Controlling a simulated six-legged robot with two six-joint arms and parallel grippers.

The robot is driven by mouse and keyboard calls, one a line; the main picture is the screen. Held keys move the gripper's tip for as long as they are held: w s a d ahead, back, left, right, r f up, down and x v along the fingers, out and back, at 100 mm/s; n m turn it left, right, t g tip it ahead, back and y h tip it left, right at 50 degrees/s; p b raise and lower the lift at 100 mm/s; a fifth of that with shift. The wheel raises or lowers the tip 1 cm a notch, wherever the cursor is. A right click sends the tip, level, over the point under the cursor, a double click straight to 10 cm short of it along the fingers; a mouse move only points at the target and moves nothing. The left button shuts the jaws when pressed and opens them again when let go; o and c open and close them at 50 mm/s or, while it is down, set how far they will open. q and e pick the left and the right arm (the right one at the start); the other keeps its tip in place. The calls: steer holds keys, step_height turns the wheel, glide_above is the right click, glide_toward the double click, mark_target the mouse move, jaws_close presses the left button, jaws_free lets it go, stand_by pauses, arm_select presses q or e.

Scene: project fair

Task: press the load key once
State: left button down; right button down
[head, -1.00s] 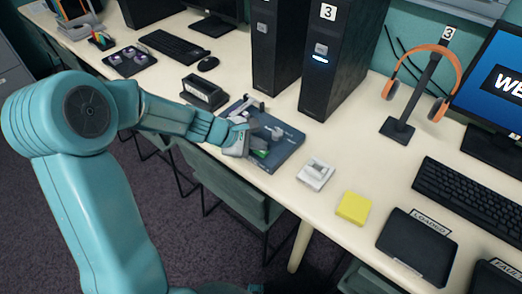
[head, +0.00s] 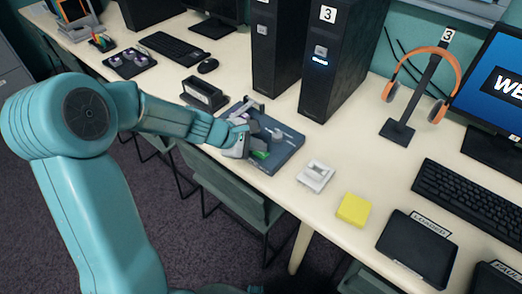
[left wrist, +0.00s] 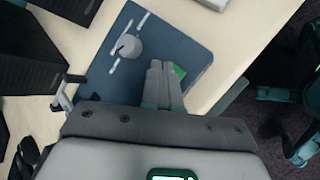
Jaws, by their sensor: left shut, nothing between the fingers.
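A flat blue-grey device (head: 283,152) lies on the table near its front edge. It carries a green key (head: 261,154) and a round grey knob-like part on a light bar. In the left wrist view the green key (left wrist: 179,71) shows beside my fingers, partly covered by them, and the device (left wrist: 189,36) lies beneath. No lettering on the key is readable. My left gripper (head: 244,143) is shut and empty, its fingertips over the device next to the green key. I cannot tell whether they touch it. My right gripper is not in view.
A small dark box (head: 204,95) stands left of the device, and black towers (head: 318,75) stand behind it. To the right are a small white-grey unit (head: 315,177), a yellow block (head: 353,209) and a black tray (head: 415,248) by a "LOADED" label. Chairs stand below the front edge.

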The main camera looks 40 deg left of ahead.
mark_target(258, 154)
arm_select(q)
steer(key=shift+r, duration=0.45)
step_height(258, 154, up, 5)
steer(key=p, duration=0.5)
steer(key=shift+r, duration=0.1)
stand_by(0.4)
